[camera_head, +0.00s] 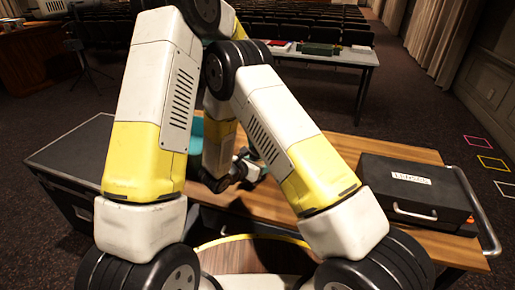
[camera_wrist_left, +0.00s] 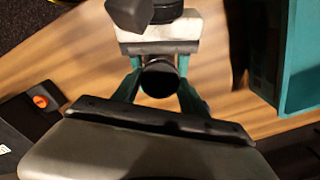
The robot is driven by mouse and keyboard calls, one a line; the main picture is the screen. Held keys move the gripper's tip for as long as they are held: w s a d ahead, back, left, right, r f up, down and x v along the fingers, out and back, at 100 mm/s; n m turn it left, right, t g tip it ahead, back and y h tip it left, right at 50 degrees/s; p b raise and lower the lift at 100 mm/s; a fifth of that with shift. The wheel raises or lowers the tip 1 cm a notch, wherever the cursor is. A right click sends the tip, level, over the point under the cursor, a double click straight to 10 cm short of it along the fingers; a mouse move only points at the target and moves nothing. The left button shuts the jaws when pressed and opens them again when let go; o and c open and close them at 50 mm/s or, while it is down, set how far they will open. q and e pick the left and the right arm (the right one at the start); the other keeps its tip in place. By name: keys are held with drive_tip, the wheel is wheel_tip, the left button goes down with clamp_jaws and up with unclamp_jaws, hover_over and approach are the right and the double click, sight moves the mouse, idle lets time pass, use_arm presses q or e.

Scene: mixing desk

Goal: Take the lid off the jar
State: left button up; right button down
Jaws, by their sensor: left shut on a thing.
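My left gripper (camera_head: 248,168) is low over the wooden desk, behind my crossing arms in the head view. In the left wrist view its teal fingers (camera_wrist_left: 158,76) are shut around a dark round thing (camera_wrist_left: 159,82), which looks like the jar or its lid. I cannot tell which part is held. A pale block with a dark end (camera_wrist_left: 158,32) sits just beyond the fingertips; it may be part of my right gripper, whose fingers I cannot make out. The rest of the jar is hidden.
The wooden desk (camera_head: 340,148) has a black labelled case (camera_head: 415,190) on its right and a dark case (camera_head: 75,155) at the left. A teal bin (camera_wrist_left: 300,60) stands close at the right in the wrist view. A black box with an orange knob (camera_wrist_left: 40,101) is at the left.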

use_arm(q)
drive_tip(key=shift+n, duration=0.7)
drive_tip(key=o, duration=1.5)
drive_tip(key=shift+o, duration=0.2)
drive_tip(key=shift+r, duration=2.3)
use_arm(e)
drive_tip(key=shift+c, duration=1.6)
unclamp_jaws()
